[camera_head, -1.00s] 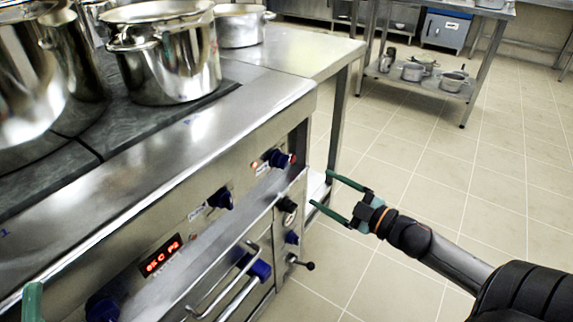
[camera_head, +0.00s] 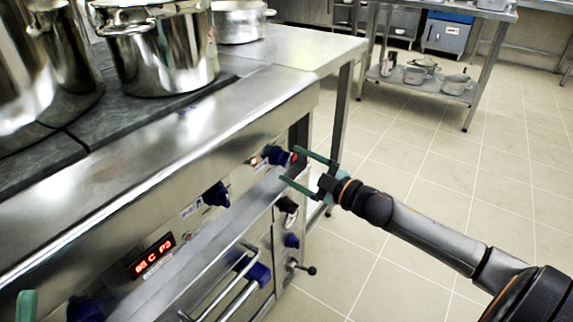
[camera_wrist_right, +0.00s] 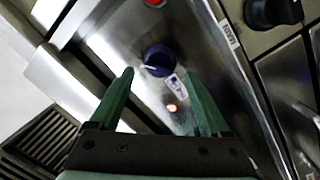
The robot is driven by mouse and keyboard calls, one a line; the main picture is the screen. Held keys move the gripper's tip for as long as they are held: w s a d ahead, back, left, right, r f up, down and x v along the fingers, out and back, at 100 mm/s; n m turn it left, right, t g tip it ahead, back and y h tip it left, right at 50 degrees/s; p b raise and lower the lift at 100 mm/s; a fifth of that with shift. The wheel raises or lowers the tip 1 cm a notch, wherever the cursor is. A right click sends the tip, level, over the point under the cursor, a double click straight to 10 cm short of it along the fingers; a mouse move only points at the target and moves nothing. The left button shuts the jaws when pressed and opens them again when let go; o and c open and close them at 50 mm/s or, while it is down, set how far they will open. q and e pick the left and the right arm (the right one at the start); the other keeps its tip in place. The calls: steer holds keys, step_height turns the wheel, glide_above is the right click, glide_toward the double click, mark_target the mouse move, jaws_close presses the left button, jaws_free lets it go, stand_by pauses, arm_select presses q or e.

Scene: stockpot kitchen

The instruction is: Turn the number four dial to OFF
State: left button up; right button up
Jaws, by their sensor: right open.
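The blue dial (camera_head: 276,156) nearest the right end of the stove's front panel is likely number four, but I cannot read its number. In the right wrist view the dial (camera_wrist_right: 158,58) is dark blue with a white pointer line. My right gripper (camera_head: 289,165) is open and empty at the panel's right end. In the wrist view its green fingers (camera_wrist_right: 160,78) point toward the dial, with the dial between them in the picture; I see no contact. Only a green fingertip of my left gripper (camera_head: 27,304) shows.
Another blue dial (camera_head: 216,194) and a red display (camera_head: 154,256) are farther left on the panel. Below are an oven handle (camera_head: 228,283) and a black knob (camera_head: 287,205). Large steel pots (camera_head: 160,50) stand on the stove.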

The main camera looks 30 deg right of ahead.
mark_target(286, 162)
steer(key=shift+b+x, duration=0.35)
steer(key=shift+x, duration=1.25)
steer(key=shift+c, duration=0.2)
jaws_close()
